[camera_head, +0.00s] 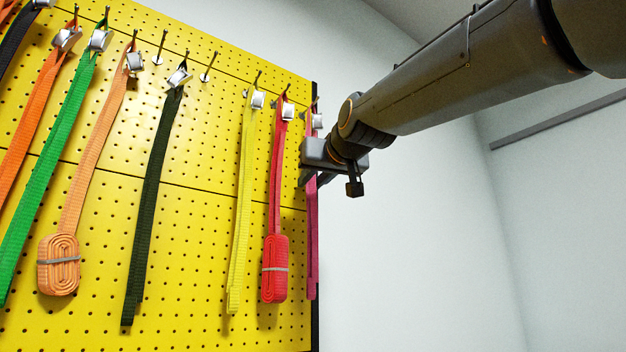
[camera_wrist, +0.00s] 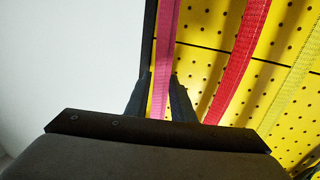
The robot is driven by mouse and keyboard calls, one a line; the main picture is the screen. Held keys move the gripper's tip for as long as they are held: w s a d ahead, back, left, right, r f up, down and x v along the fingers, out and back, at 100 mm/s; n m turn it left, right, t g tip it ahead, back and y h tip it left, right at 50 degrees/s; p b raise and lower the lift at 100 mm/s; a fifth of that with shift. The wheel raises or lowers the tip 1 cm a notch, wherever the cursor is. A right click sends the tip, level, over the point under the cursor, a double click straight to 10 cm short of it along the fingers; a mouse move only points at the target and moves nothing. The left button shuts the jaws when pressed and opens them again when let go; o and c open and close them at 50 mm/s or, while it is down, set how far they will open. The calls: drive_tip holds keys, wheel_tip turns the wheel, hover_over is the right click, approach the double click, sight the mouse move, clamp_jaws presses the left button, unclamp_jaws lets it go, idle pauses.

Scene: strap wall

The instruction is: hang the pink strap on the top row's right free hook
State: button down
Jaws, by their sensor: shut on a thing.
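The pink strap (camera_head: 313,243) hangs at the far right edge of the yellow pegboard, with its silver buckle (camera_head: 317,122) up by a hook there. My gripper (camera_head: 311,180) is shut on the strap below the buckle and hides a short part of it. In the wrist view the pink strap (camera_wrist: 167,45) runs between the two dark fingers (camera_wrist: 159,95).
The red strap (camera_head: 275,200), with a rolled lower end, hangs close left of the pink one. Right of the board is open space before a pale wall.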

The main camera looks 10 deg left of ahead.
idle(0.4)
drive_tip(key=c, duration=1.4)
unclamp_jaws()
drive_tip(key=shift+c, duration=0.2)
drive_tip(key=b+v, duration=0.3)
drive_tip(key=v, duration=0.4)
drive_tip(key=shift+s+d, duration=0.2)
drive_tip(key=shift+s, duration=0.15)
